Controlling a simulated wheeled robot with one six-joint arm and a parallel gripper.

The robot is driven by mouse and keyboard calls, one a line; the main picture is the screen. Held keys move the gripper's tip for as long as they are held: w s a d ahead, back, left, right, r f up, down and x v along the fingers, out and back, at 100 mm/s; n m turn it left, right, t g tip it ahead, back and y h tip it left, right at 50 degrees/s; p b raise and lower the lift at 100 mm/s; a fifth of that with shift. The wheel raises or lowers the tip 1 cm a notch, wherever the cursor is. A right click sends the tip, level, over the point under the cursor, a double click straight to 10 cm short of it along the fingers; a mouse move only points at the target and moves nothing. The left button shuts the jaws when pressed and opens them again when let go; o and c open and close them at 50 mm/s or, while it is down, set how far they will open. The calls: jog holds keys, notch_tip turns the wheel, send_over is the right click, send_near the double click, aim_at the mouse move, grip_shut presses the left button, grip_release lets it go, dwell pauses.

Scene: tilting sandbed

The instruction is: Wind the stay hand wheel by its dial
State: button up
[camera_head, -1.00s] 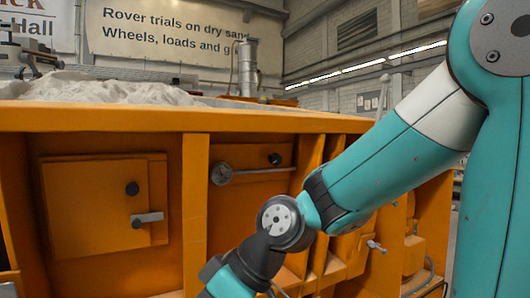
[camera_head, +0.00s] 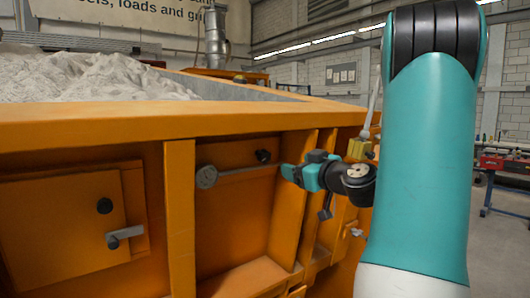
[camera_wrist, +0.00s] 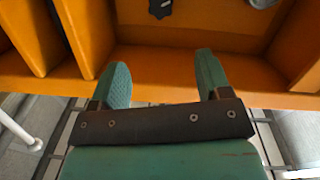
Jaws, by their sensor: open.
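My gripper (camera_head: 300,175) is at the right side of a recessed orange bay in the head view. In the wrist view its two teal fingers (camera_wrist: 161,72) stand wide apart with nothing between them. A round grey disc (camera_head: 207,176) with a thin rod running right is on the bay's back panel, left of my gripper and apart from it. A black knob (camera_head: 263,156) sits above the rod. I cannot tell for sure which part is the stay hand wheel or its dial. In the wrist view, a dark fitting (camera_wrist: 160,8) and a grey rounded part (camera_wrist: 262,3) are cut by the top edge.
Orange upright ribs (camera_head: 290,212) flank the bay. A left panel (camera_head: 65,228) carries a grey lever handle (camera_head: 124,237) and a black knob. Sand (camera_head: 85,75) fills the bed above the orange rim (camera_head: 200,122). A red toolbox bench (camera_head: 500,163) stands at the far right.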

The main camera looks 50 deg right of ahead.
aim_at(266, 156)
jog(key=p+x, duration=0.8)
jog(key=x, duration=0.6)
jog(key=shift+a+r, duration=0.15)
jog(key=shift+r, duration=0.05)
jog(key=shift+w+f+p, duration=0.25)
jog(key=shift+w+p, duration=0.25)
jog(key=shift+w, duration=0.05)
jog(key=c, duration=0.9)
